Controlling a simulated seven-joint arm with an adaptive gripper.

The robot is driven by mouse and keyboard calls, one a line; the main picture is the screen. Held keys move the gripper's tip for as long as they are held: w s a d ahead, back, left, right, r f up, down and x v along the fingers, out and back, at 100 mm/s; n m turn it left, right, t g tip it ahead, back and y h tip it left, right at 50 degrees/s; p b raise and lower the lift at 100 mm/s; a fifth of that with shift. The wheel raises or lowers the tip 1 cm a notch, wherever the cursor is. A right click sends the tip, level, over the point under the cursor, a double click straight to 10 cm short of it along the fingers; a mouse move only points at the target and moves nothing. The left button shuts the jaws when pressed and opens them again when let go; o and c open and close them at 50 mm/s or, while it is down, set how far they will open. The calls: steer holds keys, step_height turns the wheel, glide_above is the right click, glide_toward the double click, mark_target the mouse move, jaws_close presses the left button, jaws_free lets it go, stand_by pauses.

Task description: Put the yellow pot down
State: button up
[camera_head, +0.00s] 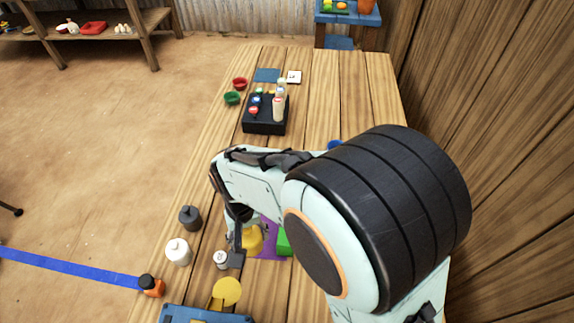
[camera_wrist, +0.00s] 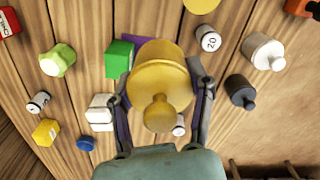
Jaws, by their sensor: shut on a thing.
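The yellow pot (camera_wrist: 160,75), with a round knob, is between the two fingers of my gripper (camera_wrist: 161,92) in the wrist view. My gripper is shut on the pot's sides. In the head view the pot (camera_head: 252,238) shows partly behind my gripper (camera_head: 240,241), by a purple mat (camera_head: 270,252). A green block (camera_head: 284,242) stands close to its right; the block (camera_wrist: 119,58) also shows beside the fingers in the wrist view. I cannot tell whether the pot touches the mat or hangs above it. My arm hides part of the table.
A small white weight (camera_head: 220,260) stands close to the gripper. A white knobbed weight (camera_head: 178,252) and a dark grey one (camera_head: 190,217) stand left. A yellow disc (camera_head: 227,291) is at the front.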

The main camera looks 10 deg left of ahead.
steer(key=shift+w+a+r, duration=0.2)
steer(key=shift+w+r, duration=0.05)
steer(key=shift+w, duration=0.05)
steer(key=w+d+m, duration=0.5)
steer(key=w+d, duration=0.8)
steer(key=w, duration=0.3)
steer(key=w+f, duration=0.3)
steer(key=w, duration=0.1)
steer(key=w+a+f, duration=0.1)
steer(key=w+f, duration=0.2)
steer(key=w, duration=0.1)
steer(key=w+a+f, duration=0.1)
steer(key=w+f, duration=0.2)
steer(key=w, duration=0.1)
steer(key=shift+w+f, duration=0.25)
steer(key=shift+w+a+f, duration=0.1)
steer(key=shift+w+f, duration=0.05)
steer(key=shift+f, duration=0.8)
steer(key=shift+w+f, duration=0.1)
steer(key=shift+f, duration=0.8)
